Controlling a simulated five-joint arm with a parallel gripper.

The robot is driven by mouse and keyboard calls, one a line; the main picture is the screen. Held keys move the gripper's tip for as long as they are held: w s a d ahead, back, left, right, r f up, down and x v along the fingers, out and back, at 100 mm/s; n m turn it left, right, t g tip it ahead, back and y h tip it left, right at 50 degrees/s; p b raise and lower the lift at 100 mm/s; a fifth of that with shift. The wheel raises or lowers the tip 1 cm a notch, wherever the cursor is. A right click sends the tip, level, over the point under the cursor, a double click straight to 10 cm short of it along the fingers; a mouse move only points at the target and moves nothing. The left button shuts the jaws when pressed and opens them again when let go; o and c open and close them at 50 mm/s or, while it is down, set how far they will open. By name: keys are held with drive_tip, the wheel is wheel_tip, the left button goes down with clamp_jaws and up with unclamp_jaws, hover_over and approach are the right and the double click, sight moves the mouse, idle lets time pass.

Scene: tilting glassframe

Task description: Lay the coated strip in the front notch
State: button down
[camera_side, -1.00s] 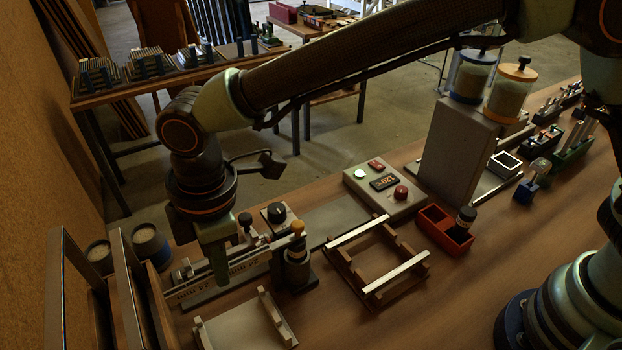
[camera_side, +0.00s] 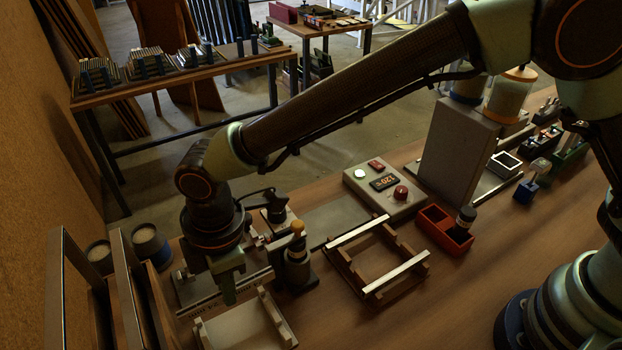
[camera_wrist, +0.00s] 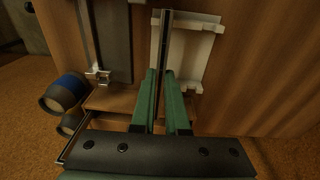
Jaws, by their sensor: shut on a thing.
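My gripper (camera_side: 229,287) hangs above the left edge of a beige tray with raised notched blocks (camera_side: 246,331). In the wrist view, my green fingers (camera_wrist: 164,98) are shut on a long thin dark strip (camera_wrist: 165,42) with a pale edge, which stands out away from me between them. The strip crosses over the left part of the pale tray (camera_wrist: 185,72), and seems above it; contact cannot be told. A wooden frame (camera_side: 346,277) to the right carries two light strips.
A yellow-topped dark post (camera_side: 297,262) stands close right of my gripper. A grey flat rail (camera_side: 197,291) lies behind it. Upright dark frames (camera_side: 121,290) stand at left. A control box (camera_side: 380,188) and red bin (camera_side: 442,236) are farther right. Bare wood lies right of the tray.

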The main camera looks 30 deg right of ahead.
drive_tip(key=shift+f, duration=1.4)
drive_tip(key=shift+a+f, duration=0.1)
drive_tip(key=shift+f, duration=1)
idle(0.7)
drive_tip(key=c, duration=0.8)
unclamp_jaws()
drive_tip(key=shift+c, duration=0.2)
wheel_tip(320, 180, up, 12)
drive_tip(key=shift+s+d, duration=0.4)
drive_tip(key=shift+d, duration=0.05)
